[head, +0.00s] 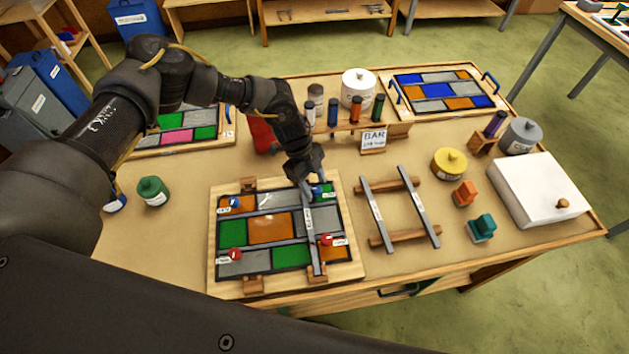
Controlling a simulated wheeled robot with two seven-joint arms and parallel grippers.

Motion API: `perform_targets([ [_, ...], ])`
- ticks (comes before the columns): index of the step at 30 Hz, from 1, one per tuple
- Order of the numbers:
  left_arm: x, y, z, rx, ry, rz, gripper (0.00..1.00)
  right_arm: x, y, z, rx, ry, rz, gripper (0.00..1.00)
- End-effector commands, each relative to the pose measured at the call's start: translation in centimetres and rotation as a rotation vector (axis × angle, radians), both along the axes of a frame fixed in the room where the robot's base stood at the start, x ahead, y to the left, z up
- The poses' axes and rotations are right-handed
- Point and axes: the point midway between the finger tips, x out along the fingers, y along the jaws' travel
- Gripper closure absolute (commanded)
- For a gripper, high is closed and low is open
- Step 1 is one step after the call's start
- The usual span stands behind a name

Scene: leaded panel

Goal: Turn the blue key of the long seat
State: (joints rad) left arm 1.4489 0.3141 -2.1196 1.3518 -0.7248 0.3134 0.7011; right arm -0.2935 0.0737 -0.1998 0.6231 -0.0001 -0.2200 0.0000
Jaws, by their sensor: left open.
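The leaded panel on its wooden board (352,268) lies at the front middle of the table. It has green, orange and grey panes with grey strips between them. A blue key (317,192) sits at its upper right, by a small label. Another blue key (223,203) is at its upper left. A long grey bar (315,245) runs down the panel's right part. My left gripper (312,187) is open and low over the upper-right blue key; its fingers partly hide the key, and I cannot tell whether they touch it. My right gripper is not in view.
Red keys (326,239) (236,254) sit lower on the panel. Right of it stands a wooden rack with two grey bars (412,207). Behind are a "BAR" sign (373,139), colored cylinders and a white jar (358,86). A white box (540,190) stands far right.

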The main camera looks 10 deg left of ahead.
Motion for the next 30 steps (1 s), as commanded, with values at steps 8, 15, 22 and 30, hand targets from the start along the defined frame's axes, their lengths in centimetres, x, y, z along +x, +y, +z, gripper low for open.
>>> perform_targets([
  [8, -0.17, -0.46, -1.11, 0.0, -0.001, -0.002, 0.5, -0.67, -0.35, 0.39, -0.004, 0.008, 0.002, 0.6],
  [15, -0.18, -0.47, -1.1, 0.0, -0.001, -0.002, 0.6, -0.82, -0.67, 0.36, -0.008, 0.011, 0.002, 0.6],
  [22, -0.19, -0.45, -1.08, 0.0, -0.001, -0.002, 0.9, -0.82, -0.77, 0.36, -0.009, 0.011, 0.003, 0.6],
  [30, -0.15, -0.46, -1.25, 0.0, -0.001, -0.022, 0.94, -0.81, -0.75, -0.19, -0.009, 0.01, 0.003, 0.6],
])
